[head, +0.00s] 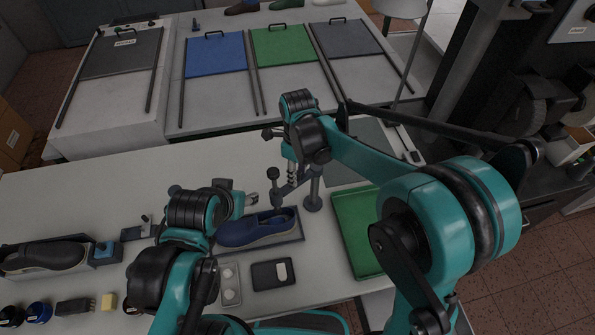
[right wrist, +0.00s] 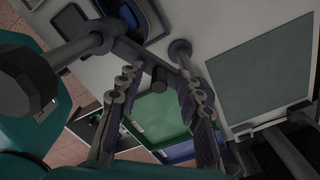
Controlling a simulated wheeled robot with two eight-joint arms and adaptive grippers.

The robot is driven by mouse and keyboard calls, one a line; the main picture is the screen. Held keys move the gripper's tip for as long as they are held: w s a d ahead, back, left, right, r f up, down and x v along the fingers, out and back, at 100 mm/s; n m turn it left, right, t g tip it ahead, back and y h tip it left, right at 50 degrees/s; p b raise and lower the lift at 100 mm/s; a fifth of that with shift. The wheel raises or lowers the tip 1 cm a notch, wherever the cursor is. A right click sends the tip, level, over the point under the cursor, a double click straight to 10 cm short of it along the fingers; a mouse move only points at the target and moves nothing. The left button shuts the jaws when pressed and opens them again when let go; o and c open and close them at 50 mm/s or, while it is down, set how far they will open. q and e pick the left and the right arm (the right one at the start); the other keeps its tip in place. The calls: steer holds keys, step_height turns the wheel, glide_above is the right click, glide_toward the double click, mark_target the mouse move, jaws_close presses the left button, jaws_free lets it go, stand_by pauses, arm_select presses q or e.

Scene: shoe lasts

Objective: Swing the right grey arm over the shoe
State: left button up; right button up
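The blue shoe (head: 257,228) lies on a dark tray (head: 290,237) on the white table in the head view. The grey arm (head: 292,188) stands behind the shoe's right end, on a round-footed post (head: 313,198), with a dark knob (head: 273,174) at its left end. It also shows in the right wrist view (right wrist: 130,52). My right gripper (head: 290,177) is over the grey arm; in the right wrist view its fingers (right wrist: 156,88) are apart, with part of the grey arm close to their tips. My left gripper (head: 250,198) is beside the shoe, its finger opening unclear.
A green tray (head: 353,222) lies right of the shoe. A grey tray (head: 229,282) and a dark plate (head: 273,274) lie in front. A black shoe (head: 45,257) and small items are at left. Blue (head: 216,65) and green (head: 284,55) panels lie on the back counter.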

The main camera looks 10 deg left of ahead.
mark_target(300, 172)
step_height(300, 172, up, 12)
stand_by(0.4)
stand_by(0.4)
steer(key=s+d+f+n+t+b, duration=0.3)
steer(key=s+d+f+n+b, duration=0.4)
steer(key=d+f+n, duration=0.3)
steer(key=s+d+f+n+t+b, duration=0.4)
steer(key=s+d+f+n+b, duration=0.3)
steer(key=d+n, duration=0.5)
step_height(300, 172, down, 4)
steer(key=d+b, duration=0.1)
steer(key=b, duration=0.1)
steer(key=shift+d+r+n+b, duration=0.15)
steer(key=shift+r+n+b, duration=0.1)
steer(key=shift+n+b, duration=0.1)
